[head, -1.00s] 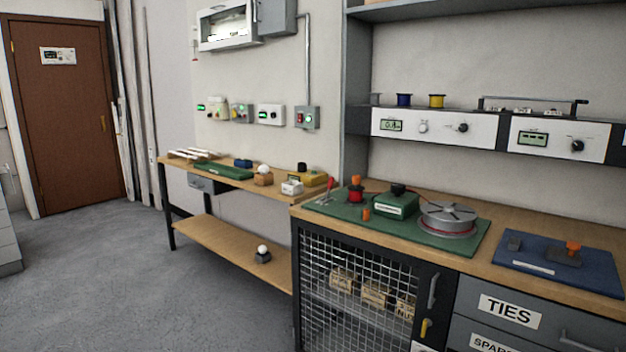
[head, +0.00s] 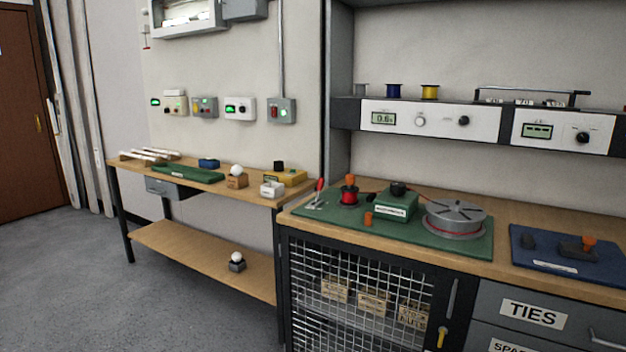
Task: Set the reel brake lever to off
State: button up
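The reel brake lever (head: 320,189) looks to be the small red-handled lever on a light base at the left end of the green board (head: 394,230). Its handle stands up, tilted slightly; I cannot read any marking by it. Beside it on the board are a red spool with an orange knob (head: 349,190), a green box with a black top (head: 397,205) and a grey reel (head: 456,217) with red wire around its lower edge. My gripper is not in view.
The green board lies on a wooden bench above a mesh-door cabinet (head: 360,290). A blue board (head: 566,256) lies to its right. A lower wooden table (head: 205,250) stands to the left. The grey floor at the left (head: 70,290) is clear.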

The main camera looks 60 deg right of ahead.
aim_at(321, 181)
jog(key=z, duration=0.15)
jog(key=i, duration=0.9)
jog(key=z, duration=0.3)
